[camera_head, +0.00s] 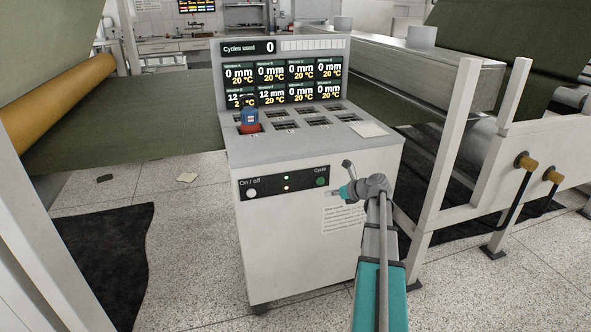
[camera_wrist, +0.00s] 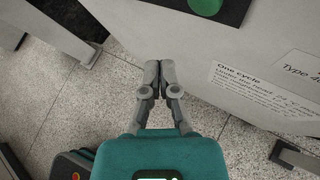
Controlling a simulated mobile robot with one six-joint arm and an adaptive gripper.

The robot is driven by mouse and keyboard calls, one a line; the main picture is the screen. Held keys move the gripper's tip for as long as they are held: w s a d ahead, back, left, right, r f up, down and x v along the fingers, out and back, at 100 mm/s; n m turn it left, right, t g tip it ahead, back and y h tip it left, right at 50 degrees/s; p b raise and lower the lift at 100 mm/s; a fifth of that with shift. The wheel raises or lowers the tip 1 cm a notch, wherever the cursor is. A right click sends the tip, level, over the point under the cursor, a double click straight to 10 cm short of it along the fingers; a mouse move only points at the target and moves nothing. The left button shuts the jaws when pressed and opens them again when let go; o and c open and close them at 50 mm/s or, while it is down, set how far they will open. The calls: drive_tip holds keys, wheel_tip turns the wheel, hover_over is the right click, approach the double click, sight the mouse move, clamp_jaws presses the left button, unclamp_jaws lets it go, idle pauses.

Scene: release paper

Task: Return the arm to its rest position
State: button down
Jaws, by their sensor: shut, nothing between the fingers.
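My gripper (camera_wrist: 158,72) is shut and empty in the wrist view, its two grey fingertips together in front of the machine's white front panel. In the head view my arm reaches up from the bottom, and its wrist end is in front of the right part of the machine's front panel, near the Cycle button (camera_head: 320,182). The fingers are small and hard to make out there. The green button also shows at the top of the wrist view (camera_wrist: 205,5). I cannot tell any contact between the gripper and the panel.
The white test machine (camera_head: 290,235) stands ahead, with displays and slots on top. A pale sheet (camera_head: 368,130) lies on the top right. White frame posts (camera_head: 455,150) stand right. Speckled floor (camera_head: 190,260) is open left.

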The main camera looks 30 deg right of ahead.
drive_tip(key=shift+w, duration=0.1)
drive_tip(key=s+a+f+n+g, duration=0.1)
drive_tip(key=a+f+n+g, duration=0.2)
drive_tip(key=a+n, duration=0.7)
drive_tip(key=s+a+f+n+g, duration=0.1)
drive_tip(key=a+f+n+g, duration=0.4)
drive_tip(key=a, duration=0.9)
drive_tip(key=s+a+f+n+g+h, duration=0.1)
drive_tip(key=s+a+n+g+h, duration=0.15)
drive_tip(key=s+a+n, duration=0.55)
drive_tip(key=s+a+f+n+g+h, duration=0.1)
drive_tip(key=s+a+n+h, duration=0.25)
drive_tip(key=a+n, duration=0.65)
wheel_tip(320, 180, up, 25)
drive_tip(key=d+y+p, duration=0.1)
drive_tip(key=p, duration=2.3)
drive_tip(key=shift+s+f+n, duration=0.15)
drive_tip(key=shift+s+n, duration=0.1)
drive_tip(key=shift+n, duration=0.15)
